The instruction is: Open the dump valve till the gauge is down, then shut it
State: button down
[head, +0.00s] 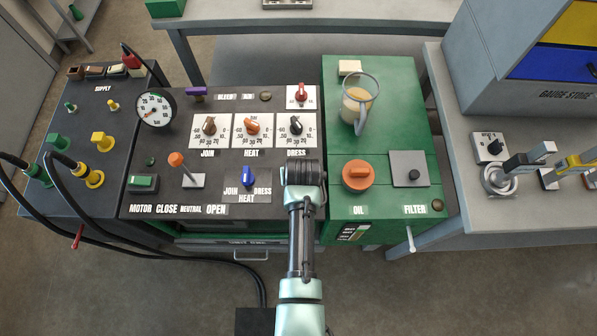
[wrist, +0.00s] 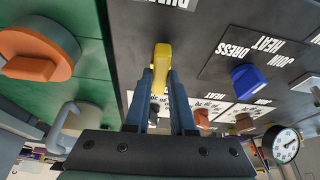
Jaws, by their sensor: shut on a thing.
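The dump valve's yellow handle (wrist: 162,56) is between my fingertips in the wrist view, under an upside-down label that is partly cut off. My gripper (wrist: 161,78) is shut on this handle, which lies roughly along the fingers. In the head view my gripper (head: 304,172) hangs over the right edge of the black panel and hides the handle. The round white gauge (head: 156,109) stands at the panel's upper left in the head view. It also shows at the lower right of the wrist view (wrist: 286,145). Its needle is too small to read surely.
A blue selector knob (head: 247,177) is just left of my gripper, and an orange-tipped lever (head: 177,160) is farther left. Three dials stand above. On the green unit to the right are an orange oil cap (head: 357,175) and a clear jug (head: 358,104).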

jog(key=c, duration=0.8)
grip_release()
jog(key=shift+o, duration=0.2)
jog(key=v, duration=1.3)
jog(key=shift+w, duration=0.15)
jog(key=w+r+t, duration=0.4)
jog(key=r, duration=0.7)
jog(key=w+r+t, duration=0.4)
jog(key=w+r, duration=0.1)
jog(key=r, duration=0.6)
jog(key=w+r+t, duration=0.3)
jog(key=w+r, duration=0.1)
jog(key=r, duration=0.7)
jog(key=s+r+t, duration=0.4)
jog(key=s+r, duration=0.1)
jog(key=r, duration=0.5)
jog(key=s+r+t, duration=0.4)
jog(key=s+r, duration=0.1)
jog(key=r, duration=0.6)
jog(key=s+r+m+t, duration=0.1)
jog(key=s+r+t, duration=0.2)
jog(key=r, duration=0.8)
jog(key=shift+s+a+t, duration=0.25)
jog(key=shift+s+t, duration=0.15)
jog(key=shift+s, duration=0.65)
